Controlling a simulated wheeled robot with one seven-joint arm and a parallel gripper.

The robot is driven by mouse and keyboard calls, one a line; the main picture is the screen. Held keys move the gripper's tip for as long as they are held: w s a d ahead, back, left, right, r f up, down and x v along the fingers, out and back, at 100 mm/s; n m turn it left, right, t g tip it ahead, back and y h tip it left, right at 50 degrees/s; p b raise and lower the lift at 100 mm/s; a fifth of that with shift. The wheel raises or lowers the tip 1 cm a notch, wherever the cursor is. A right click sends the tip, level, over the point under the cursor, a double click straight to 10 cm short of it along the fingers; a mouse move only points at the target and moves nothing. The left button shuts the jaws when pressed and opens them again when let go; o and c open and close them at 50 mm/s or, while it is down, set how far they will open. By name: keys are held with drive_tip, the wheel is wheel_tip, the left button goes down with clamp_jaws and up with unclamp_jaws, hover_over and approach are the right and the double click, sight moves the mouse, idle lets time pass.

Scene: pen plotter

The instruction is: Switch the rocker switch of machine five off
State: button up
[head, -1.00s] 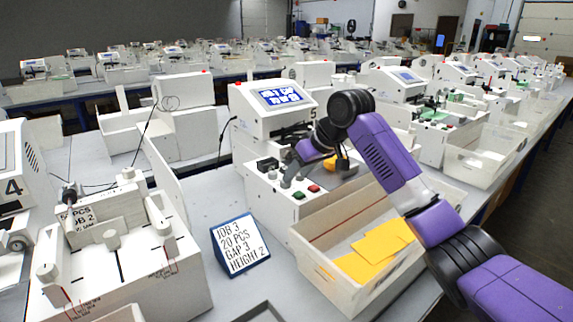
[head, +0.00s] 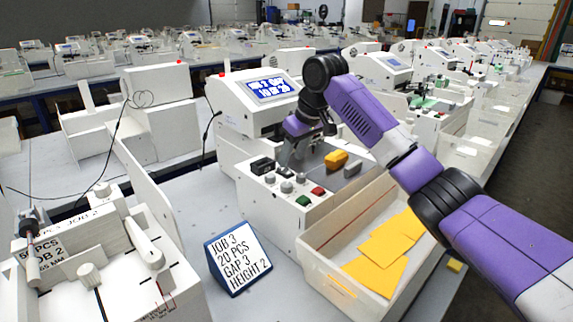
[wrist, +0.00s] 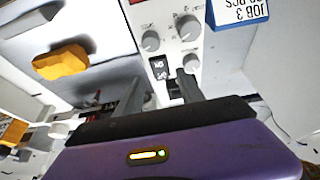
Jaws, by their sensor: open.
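The white machine (head: 232,112) with a lit blue screen (head: 273,90) stands in the middle of the head view; I cannot read a number on it now. Its front panel has grey knobs, a red button (head: 318,191) and a green button (head: 303,200). In the wrist view a black rocker switch (wrist: 158,68) with white lettering sits on the panel beside the knobs (wrist: 150,40). My gripper (head: 291,160) is low over this panel, open and empty, its fingertips on either side of the switch in the wrist view. I cannot tell whether they touch it or which side is pressed.
A white bin (head: 325,267) with yellow sheets stands in front of the machine, under my arm. A yellow block (head: 336,160) is on the machine's bed. A job sign (head: 238,258) stands on the table. Another machine (head: 120,265) is at left.

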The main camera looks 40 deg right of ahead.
sight(286, 171)
drive_tip(key=shift+x, duration=2.2)
drive_tip(key=shift+c, duration=0.3)
drive_tip(key=shift+r, duration=0.1)
clamp_jaws()
